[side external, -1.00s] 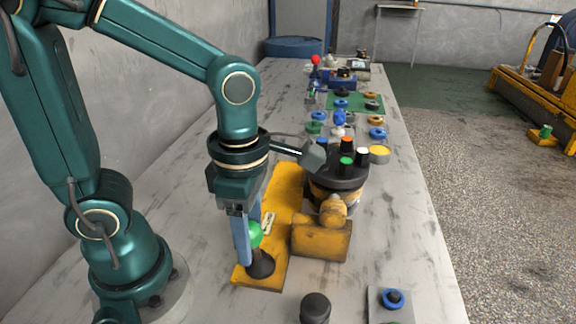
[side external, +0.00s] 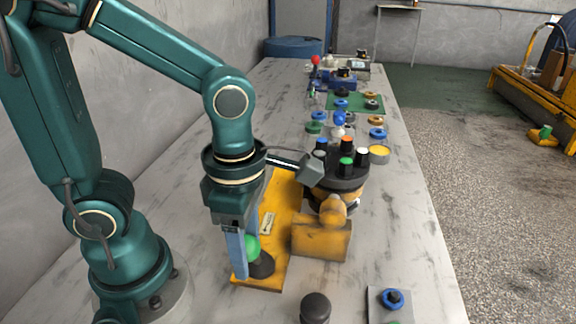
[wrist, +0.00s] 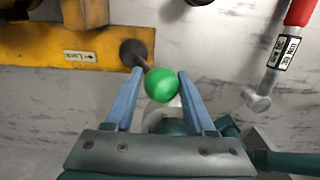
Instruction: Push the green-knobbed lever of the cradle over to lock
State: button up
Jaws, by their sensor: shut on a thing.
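The yellow cradle (side external: 280,207) lies on the bench, with a dark lever base (side external: 262,266) at its near end. The lever's green knob (side external: 252,247) leans to the left of that base in the side view. In the wrist view the knob (wrist: 161,85) sits between the blue fingers of my gripper (wrist: 157,80), with the lever stem running up to its round base (wrist: 136,52). My gripper (side external: 242,262) is shut on the knob and points down beside the base. A small lock label (wrist: 79,56) is on the cradle; the near finger partly hides the knob.
A black knob (side external: 315,307) and a blue-ringed part (side external: 393,298) are at the front. A red-handled tool (wrist: 281,55) shows in the wrist view.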

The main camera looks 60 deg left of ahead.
jog(key=shift+o, duration=0.3)
jog(key=shift+s+d+f, duration=0.3)
jog(key=shift+s+d, duration=0.05)
jog(key=shift+s, duration=0.05)
jog(key=shift+o, duration=0.6)
jog(key=shift+s+f, duration=0.1)
jog(key=shift+s, duration=0.05)
jog(key=o, duration=0.6)
jog(key=shift+r, duration=3.1)
